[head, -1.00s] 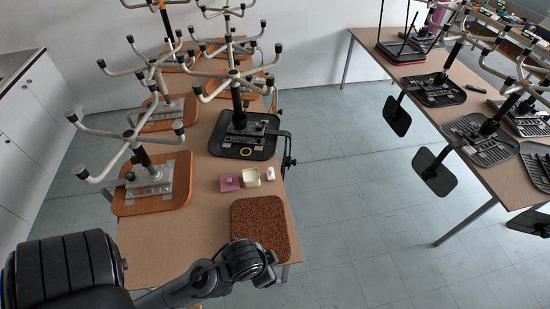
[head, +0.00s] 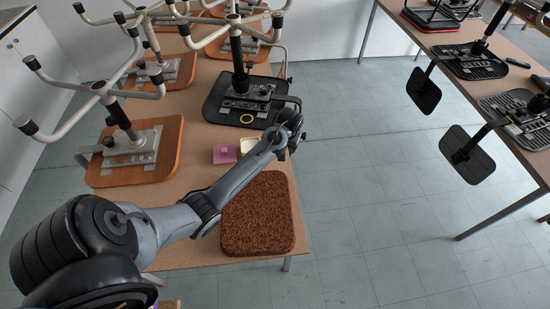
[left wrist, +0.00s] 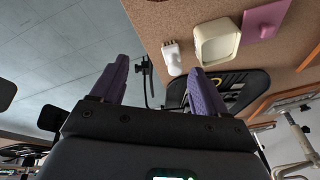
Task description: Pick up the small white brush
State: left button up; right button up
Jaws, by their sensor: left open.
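The small white brush (left wrist: 173,60) lies on the brown table, its bristle end pointing up in the left wrist view. It is beside a cream square dish (left wrist: 217,42), with a purple block (left wrist: 264,20) beyond that. In the head view my left arm hides the brush; the dish (head: 248,144) and purple block (head: 224,154) show just left of the arm's end. My left gripper (left wrist: 160,68) has purple fingers, spread apart and empty, with the brush showing beyond the gap between them. My right gripper is not in view.
A brown cork-like pad (head: 258,215) lies at the table's front. Behind the dish, an upturned chair with a black seat (head: 246,104) stands on the table, a yellow ring on it. A wooden-seated chair (head: 140,160) is at left.

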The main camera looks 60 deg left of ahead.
pick_arm(q)
jog(key=w+a+f+n+b, duration=0.1)
jog(key=a+f+b, duration=0.2)
jog(key=a, duration=0.1)
jog(key=w+a+f+n+h+b, duration=0.1)
jog(key=w+a+f+n+b, duration=0.1)
jog(key=a+f+b, duration=0.1)
jog(key=w+a+f+n+b, duration=0.1)
jog(key=a+f+n+b, duration=0.1)
jog(key=a+f+b, duration=0.1)
jog(key=shift+w+a+f+h, duration=0.1)
jog(key=shift+w+a+h, duration=0.1)
jog(key=shift+a, duration=0.2)
jog(key=shift+w+a+f+h, duration=0.1)
jog(key=shift+a+h, duration=0.1)
jog(key=shift+a, duration=0.2)
jog(key=f+b, duration=0.1)
jog(key=f, duration=0.1)
jog(key=a+f+b, duration=0.1)
jog(key=f, duration=0.1)
jog(key=shift+s, duration=0.15)
jog(key=shift+a+f, duration=0.15)
jog(key=shift+f, duration=0.4)
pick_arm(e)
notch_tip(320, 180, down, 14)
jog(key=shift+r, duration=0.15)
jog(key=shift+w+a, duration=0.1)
pick_arm(q)
jog(key=c, duration=1.2)
